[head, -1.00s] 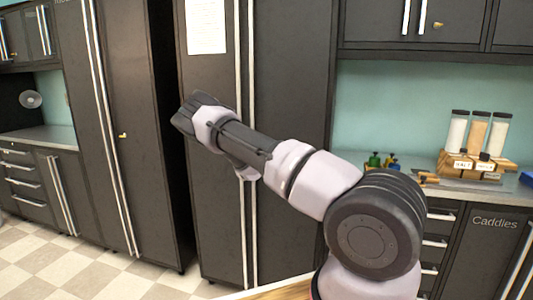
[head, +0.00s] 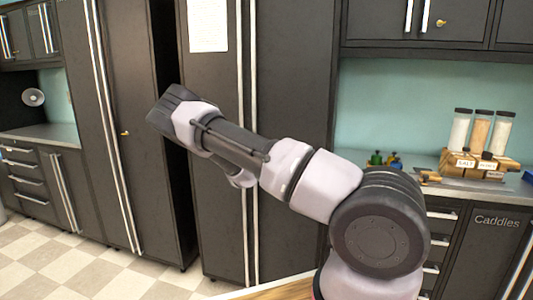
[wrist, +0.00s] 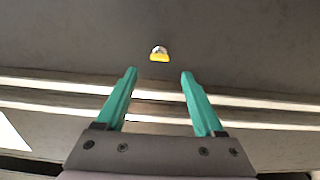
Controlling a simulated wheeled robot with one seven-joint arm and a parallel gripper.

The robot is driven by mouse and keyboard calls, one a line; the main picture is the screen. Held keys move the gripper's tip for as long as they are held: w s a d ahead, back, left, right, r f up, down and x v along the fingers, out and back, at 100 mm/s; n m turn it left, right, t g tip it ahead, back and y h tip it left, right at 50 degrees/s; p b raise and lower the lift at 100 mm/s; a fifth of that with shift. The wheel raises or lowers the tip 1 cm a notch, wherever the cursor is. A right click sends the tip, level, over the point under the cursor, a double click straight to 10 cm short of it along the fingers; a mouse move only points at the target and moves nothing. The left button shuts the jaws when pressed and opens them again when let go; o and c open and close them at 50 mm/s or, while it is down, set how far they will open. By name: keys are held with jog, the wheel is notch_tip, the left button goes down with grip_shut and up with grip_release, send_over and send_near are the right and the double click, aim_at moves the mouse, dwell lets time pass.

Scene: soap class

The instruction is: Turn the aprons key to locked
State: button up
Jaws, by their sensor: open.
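In the wrist view a small yellow key (wrist: 159,57) sits in a round silver lock on a dark cabinet door. Its bow lies across the picture. My gripper (wrist: 159,73) has its two teal fingers apart with nothing between them; the key is just beyond the tips, roughly centred. In the head view the hand end of my arm (head: 182,115) is in front of the tall dark cabinets, its fingers not visible. A brass key (head: 125,133) shows on the left tall cabinet's door. I cannot read an aprons label or tell which door the wrist view shows.
Long pale handle bars (wrist: 60,100) run behind my fingers in the wrist view. A paper sheet (head: 208,25) hangs on the middle cabinet. Another key (head: 440,23) is on the upper right cabinet. The right counter holds jars (head: 480,132) and small bottles.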

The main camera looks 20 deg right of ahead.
jog(key=shift+v, duration=1.6)
jog(key=shift+d, duration=0.1)
jog(key=s+a+r+m+g+y, duration=0.3)
jog(key=s+r+m+y, duration=0.35)
jog(key=s+r, duration=0.4)
jog(key=s+a+r+m+g+y, duration=0.25)
jog(key=s+r+m+y, duration=0.4)
jog(key=s+r, duration=0.4)
jog(key=s+a+r+m+g, duration=0.1)
jog(key=s+r, duration=0.3)
jog(key=s, duration=0.8)
jog(key=s+r+m+g, duration=0.1)
jog(key=s+r, duration=0.2)
jog(key=s, duration=0.9)
jog(key=shift+a+r, duration=0.35)
jog(key=shift+r, duration=0.05)
